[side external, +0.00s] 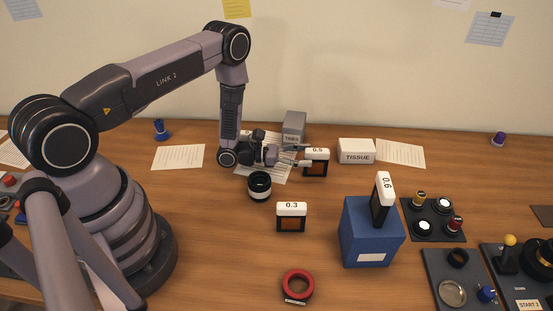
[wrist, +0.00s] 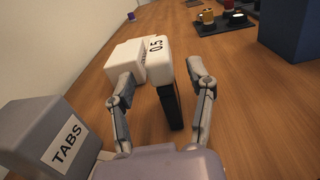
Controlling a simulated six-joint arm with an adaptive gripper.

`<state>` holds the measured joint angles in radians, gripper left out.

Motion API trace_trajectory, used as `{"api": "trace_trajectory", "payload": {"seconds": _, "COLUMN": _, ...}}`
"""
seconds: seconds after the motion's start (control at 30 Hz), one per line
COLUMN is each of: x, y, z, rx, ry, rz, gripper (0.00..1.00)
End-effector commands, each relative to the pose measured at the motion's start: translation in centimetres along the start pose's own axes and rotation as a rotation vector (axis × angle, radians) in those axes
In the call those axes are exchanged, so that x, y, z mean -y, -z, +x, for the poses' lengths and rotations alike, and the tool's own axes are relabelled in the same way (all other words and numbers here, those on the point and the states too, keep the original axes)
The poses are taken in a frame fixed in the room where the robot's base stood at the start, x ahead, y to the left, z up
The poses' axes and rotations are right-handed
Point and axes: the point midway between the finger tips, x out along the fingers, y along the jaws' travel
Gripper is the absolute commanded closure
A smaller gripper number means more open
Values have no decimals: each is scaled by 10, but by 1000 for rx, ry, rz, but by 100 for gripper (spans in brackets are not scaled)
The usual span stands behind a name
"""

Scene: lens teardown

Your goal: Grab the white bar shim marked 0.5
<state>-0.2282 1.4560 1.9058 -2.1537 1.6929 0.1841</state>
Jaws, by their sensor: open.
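The white bar shim marked 0.5 (side external: 319,153) stands upright on the table, with a white top on a dark lower body. It also shows in the wrist view (wrist: 163,52), with its dark body below the white top. My gripper (side external: 303,156) is open and low over the table, at the shim's left side in the side view. In the wrist view my gripper (wrist: 160,84) has one finger to each side of the shim, with gaps visible. I cannot tell how deep the shim sits between the fingers.
A grey TABS box (side external: 294,126) stands close behind my gripper, and a white TISSUE box (side external: 356,151) is right of the shim. A 0.3 shim (side external: 291,210), a lens (side external: 259,187) and a blue block (side external: 371,238) bearing a 0.6 shim (side external: 385,187) stand nearer the camera.

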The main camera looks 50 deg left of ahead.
Motion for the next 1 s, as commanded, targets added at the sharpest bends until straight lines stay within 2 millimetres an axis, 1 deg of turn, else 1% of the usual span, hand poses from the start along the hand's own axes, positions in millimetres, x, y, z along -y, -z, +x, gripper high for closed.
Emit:
{"api": "trace_trajectory", "payload": {"seconds": 0.03, "x": 0, "y": 0, "z": 5, "rx": 1, "ry": 1, "rz": 0, "gripper": 46}}
{"api": "trace_trajectory", "payload": {"seconds": 0.17, "x": 1, "y": -1, "z": 13, "rx": 1, "ry": 2, "rz": 1, "gripper": 46}}
{"api": "trace_trajectory", "payload": {"seconds": 0.4, "x": 2, "y": -5, "z": 49, "rx": 2, "ry": 3, "rz": 2, "gripper": 46}}
{"api": "trace_trajectory", "payload": {"seconds": 0.5, "x": 2, "y": -5, "z": 58, "rx": 1, "ry": 1, "rz": 0, "gripper": 46}}
{"api": "trace_trajectory", "payload": {"seconds": 0.6, "x": 2, "y": -5, "z": 60, "rx": 0, "ry": 0, "rz": 0, "gripper": 46}}
{"api": "trace_trajectory", "payload": {"seconds": 0.77, "x": 1, "y": -5, "z": 60, "rx": 0, "ry": 0, "rz": 0, "gripper": 46}}
{"api": "trace_trajectory", "payload": {"seconds": 1.0, "x": 2, "y": -5, "z": 60, "rx": 0, "ry": 0, "rz": 0, "gripper": 77}}
